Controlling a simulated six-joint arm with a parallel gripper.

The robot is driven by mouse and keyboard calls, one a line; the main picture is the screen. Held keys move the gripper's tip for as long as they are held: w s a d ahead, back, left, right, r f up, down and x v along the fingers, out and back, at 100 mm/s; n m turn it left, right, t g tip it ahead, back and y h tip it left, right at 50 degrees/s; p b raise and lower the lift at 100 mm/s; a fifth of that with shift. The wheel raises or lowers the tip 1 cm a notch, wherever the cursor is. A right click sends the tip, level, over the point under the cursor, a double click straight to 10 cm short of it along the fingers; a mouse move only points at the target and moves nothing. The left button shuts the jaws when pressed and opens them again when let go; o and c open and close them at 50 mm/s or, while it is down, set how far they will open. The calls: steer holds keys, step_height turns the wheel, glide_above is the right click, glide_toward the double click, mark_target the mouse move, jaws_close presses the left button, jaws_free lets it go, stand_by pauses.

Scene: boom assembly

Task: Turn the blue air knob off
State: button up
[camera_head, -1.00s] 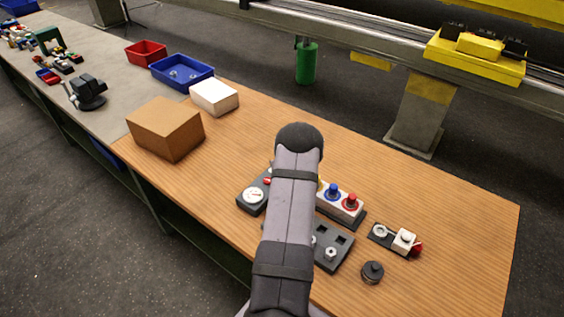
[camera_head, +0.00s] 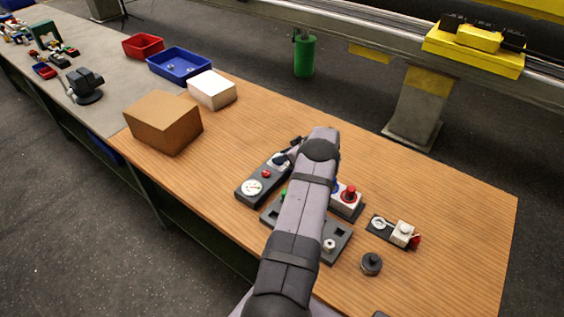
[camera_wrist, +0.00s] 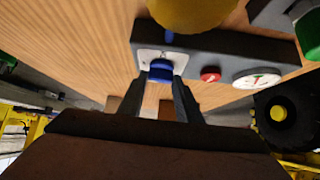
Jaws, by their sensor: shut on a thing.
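The blue air knob (camera_wrist: 159,73) sits on a white plate (camera_wrist: 146,55) at one end of a dark panel (camera_wrist: 222,42) in the wrist view. My gripper (camera_wrist: 160,78) has one finger on each side of the knob and is shut on it. The panel also carries a red button (camera_wrist: 210,74) and a round gauge (camera_wrist: 257,78). In the head view the panel (camera_head: 245,196) lies just left of my arm, and the gripper's end reaches its far end. The blue knob is not clearly visible there.
Right of my arm are a white box with a red button (camera_head: 349,192), a dark socket plate (camera_head: 334,257), a small switch assembly (camera_head: 402,232) and a black round part (camera_head: 371,264). A brown box (camera_head: 163,122) and a white box (camera_head: 212,90) stand further left. The table's right side is clear.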

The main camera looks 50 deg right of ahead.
steer(key=shift+n+y+b, duration=0.3)
steer(key=shift+n+b, duration=0.1)
steer(key=shift+b, duration=0.1)
steer(key=o, duration=1)
steer(key=shift+o, duration=0.2)
steer(key=shift+d+r, duration=0.1)
steer(key=shift+s+r+b, duration=0.3)
steer(key=shift+s+r, duration=0.1)
steer(key=shift+s, duration=0.05)
steer(key=b+v, duration=0.2)
steer(key=v, duration=0.4)
